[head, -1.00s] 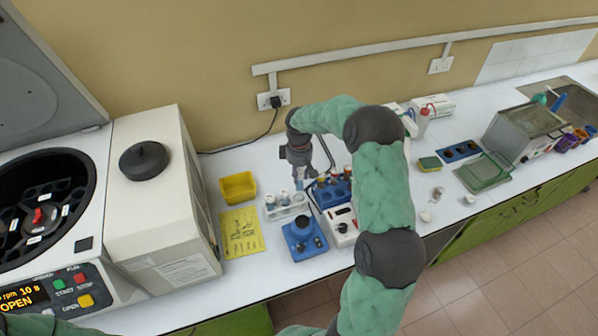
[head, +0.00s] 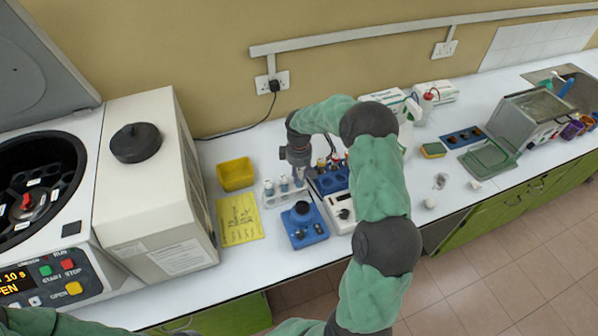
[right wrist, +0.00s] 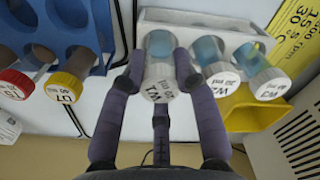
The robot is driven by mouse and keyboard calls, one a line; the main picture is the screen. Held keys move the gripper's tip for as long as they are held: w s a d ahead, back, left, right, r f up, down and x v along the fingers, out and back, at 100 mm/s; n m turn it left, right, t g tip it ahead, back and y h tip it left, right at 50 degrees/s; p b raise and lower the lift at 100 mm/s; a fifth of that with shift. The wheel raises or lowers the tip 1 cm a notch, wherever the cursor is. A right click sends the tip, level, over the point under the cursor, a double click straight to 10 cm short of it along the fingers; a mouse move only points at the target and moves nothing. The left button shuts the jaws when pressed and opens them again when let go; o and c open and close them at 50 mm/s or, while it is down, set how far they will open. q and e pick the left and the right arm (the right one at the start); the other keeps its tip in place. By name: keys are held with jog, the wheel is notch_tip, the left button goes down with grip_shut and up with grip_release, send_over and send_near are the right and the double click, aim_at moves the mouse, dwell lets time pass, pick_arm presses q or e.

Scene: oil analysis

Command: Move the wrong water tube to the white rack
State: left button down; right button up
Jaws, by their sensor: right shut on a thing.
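My right gripper (head: 299,178) is over the right end of the white rack (head: 272,203). In the right wrist view its fingers (right wrist: 155,75) are shut on a white-capped tube (right wrist: 160,48) of bluish liquid, its cap lettering partly legible as W1. The held tube lines up with the end of the white rack (right wrist: 212,28); how deep it sits there I cannot tell. Two more white-capped tubes stand in that rack, one marked W2 (right wrist: 218,72) and one W3 (right wrist: 262,76). My left gripper is out of view.
Right of the rack is a blue rack (head: 331,181) with coloured-cap tubes, including a red cap (right wrist: 14,84) and a yellow cap (right wrist: 64,87). A blue device (head: 304,228) stands in front. A yellow bin (head: 236,174), yellow sheet (head: 239,218) and centrifuge (head: 40,185) are left.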

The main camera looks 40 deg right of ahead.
jog(key=shift+f, duration=0.15)
jog(key=o, duration=1)
jog(key=shift+o, duration=0.2)
notch_tip(320, 180, up, 12)
